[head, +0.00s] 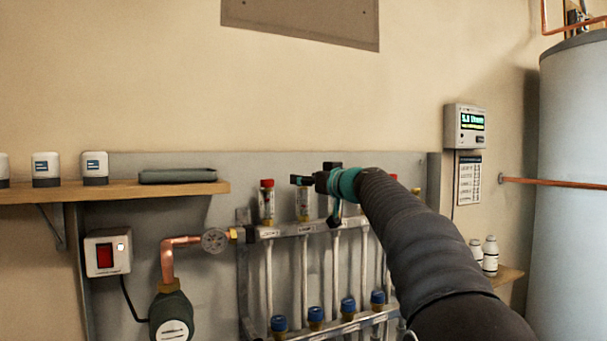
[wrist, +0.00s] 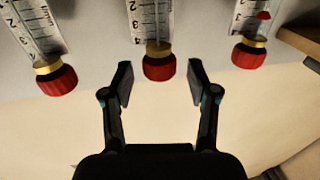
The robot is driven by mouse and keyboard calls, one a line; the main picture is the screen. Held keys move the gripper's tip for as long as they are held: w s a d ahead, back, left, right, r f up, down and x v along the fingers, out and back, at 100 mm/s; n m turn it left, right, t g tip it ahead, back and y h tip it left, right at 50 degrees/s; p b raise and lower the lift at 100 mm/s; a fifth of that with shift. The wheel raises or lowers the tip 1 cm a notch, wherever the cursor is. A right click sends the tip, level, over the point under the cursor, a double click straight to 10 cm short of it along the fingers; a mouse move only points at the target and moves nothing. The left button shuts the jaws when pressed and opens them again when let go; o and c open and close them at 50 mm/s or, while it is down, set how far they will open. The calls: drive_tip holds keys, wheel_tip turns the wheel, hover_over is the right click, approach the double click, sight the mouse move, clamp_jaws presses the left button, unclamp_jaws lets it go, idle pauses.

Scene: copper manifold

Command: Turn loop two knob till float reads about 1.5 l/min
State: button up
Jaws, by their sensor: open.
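The copper manifold (head: 290,232) is on the grey wall panel, with upright flow tubes along its top bar. The second tube from the left (head: 303,203) has its top hidden by my gripper (head: 308,180). In the wrist view, which looks upside down, its red knob (wrist: 159,68) lies between the fingertips of my gripper (wrist: 159,82). The jaws are open, with a gap on each side of the knob. The scale of this middle tube (wrist: 152,22) is partly visible; I cannot read its float.
The neighbouring red knobs (wrist: 57,80) and (wrist: 249,56) stand close on both sides. A wooden shelf (head: 130,191) with a dark flat case (head: 178,176) is on the left. A display box (head: 466,127) and a large tank (head: 572,190) are on the right.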

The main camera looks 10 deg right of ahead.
drive_tip(key=shift+x, duration=0.9)
clamp_jaws()
drive_tip(key=shift+n+g+y, duration=0.3)
drive_tip(key=shift+n+y, duration=0.2)
drive_tip(key=shift+g+y+b, duration=0.3)
drive_tip(key=shift+y+b, duration=0.15)
drive_tip(key=shift+y, duration=0.15)
drive_tip(key=shift+n, duration=0.3)
